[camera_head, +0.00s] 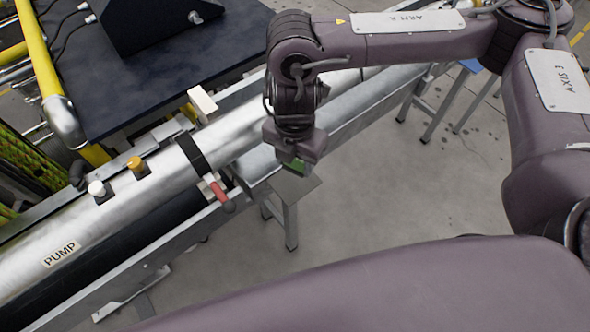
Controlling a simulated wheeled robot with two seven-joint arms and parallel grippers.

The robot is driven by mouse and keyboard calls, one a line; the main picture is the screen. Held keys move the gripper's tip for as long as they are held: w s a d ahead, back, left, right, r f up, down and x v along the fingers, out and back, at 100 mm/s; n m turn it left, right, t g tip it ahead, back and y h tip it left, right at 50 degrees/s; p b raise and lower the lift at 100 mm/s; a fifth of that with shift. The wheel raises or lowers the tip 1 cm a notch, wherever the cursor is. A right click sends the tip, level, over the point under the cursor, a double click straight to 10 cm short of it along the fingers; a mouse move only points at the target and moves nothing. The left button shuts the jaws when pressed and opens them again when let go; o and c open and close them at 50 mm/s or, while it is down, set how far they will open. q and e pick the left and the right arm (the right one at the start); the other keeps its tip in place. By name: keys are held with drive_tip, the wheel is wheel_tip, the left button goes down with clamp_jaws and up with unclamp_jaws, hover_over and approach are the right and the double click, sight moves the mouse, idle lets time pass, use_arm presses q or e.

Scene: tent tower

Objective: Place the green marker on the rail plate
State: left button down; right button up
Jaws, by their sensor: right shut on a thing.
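My right gripper (295,160) points down at the end of the arm that comes in from the right. It is shut on the green marker (298,167), and only a small green part shows below the jaws. A flat grey plate (293,189), which looks like the rail plate, sticks out from the rail beside the pipe. In the picture the marker lies over the plate's far edge. I cannot tell whether they touch. My left gripper is not in view.
A silver pipe labelled PUMP (120,214) runs diagonally, with a white knob (97,188), a yellow knob (135,164) and a red-handled lever (220,196). A dark table (150,85) stands behind. Open concrete floor (400,190) lies to the right.

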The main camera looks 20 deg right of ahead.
sight(294, 167)
drive_tip(key=shift+f, duration=2.45)
drive_tip(key=shift+f, duration=0.2)
drive_tip(key=o, duration=1)
drive_tip(key=shift+c, duration=0.2)
drive_tip(key=shift+r, duration=0.1)
drive_tip(key=shift+r, duration=0.1)
drive_tip(key=shift+w+r, duration=0.1)
drive_tip(key=shift+r, duration=0.45)
wheel_tip(294, 167, up, 11)
